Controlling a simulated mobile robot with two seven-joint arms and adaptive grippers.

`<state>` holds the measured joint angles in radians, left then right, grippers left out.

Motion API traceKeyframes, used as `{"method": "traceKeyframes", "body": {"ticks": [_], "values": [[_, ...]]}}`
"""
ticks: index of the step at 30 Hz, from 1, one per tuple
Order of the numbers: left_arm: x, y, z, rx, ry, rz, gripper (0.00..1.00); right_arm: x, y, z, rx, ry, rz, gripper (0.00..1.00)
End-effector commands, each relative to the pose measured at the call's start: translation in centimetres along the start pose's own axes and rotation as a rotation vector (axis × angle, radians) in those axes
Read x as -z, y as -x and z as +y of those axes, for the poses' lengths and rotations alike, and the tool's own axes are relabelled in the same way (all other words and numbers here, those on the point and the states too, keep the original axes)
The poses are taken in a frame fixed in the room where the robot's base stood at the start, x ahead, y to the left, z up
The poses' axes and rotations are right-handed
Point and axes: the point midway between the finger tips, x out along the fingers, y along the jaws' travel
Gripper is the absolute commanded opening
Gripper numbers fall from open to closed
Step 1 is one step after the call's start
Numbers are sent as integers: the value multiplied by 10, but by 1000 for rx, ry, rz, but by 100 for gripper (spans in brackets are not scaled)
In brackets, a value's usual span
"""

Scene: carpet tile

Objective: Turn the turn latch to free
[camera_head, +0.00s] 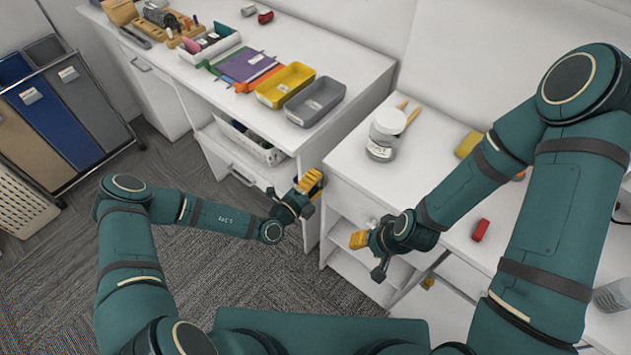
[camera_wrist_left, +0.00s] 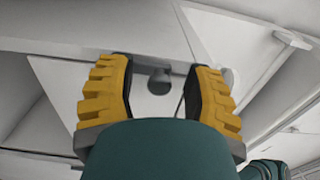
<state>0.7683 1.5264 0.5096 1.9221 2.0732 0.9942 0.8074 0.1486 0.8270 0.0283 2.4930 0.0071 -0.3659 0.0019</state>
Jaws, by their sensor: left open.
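My left gripper (camera_head: 309,182) is at the end of the drawer desk, by the gap between the two white desks. In the left wrist view its yellow fingers (camera_wrist_left: 159,72) are spread apart with nothing held. A dark grey round knob (camera_wrist_left: 158,81), which looks like the turn latch, shows between and beyond the fingertips on a white panel (camera_wrist_left: 150,102). I cannot tell its turned position or whether a finger touches it. In the head view I cannot make the latch out behind the gripper. My right gripper (camera_head: 359,240) is in front of the right desk's shelves; its jaw opening is unclear.
The left desk (camera_head: 338,58) carries a yellow bin (camera_head: 285,85), a grey bin (camera_head: 315,101) and folders. A jar (camera_head: 384,134) stands on the right desk (camera_head: 352,166), and a red block (camera_head: 480,230) lies there. A white basket (camera_head: 250,140) sits under the left desk. Carpet is clear between my arms.

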Motion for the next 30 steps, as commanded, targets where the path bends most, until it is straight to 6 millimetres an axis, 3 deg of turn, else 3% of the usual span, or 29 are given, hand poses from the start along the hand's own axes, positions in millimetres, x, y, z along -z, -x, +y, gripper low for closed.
{"method": "traceKeyframes", "body": {"ticks": [5,8,21,30], "values": [[0,7,0,-1,1,1,51,0,0,0,0,0,0,47],[0,20,0,-2,2,0,51,0,0,0,0,0,0,47],[-1,103,0,-1,0,-2,51,0,0,0,0,0,0,47],[0,121,0,0,1,-1,51,0,0,0,0,0,0,47]]}}
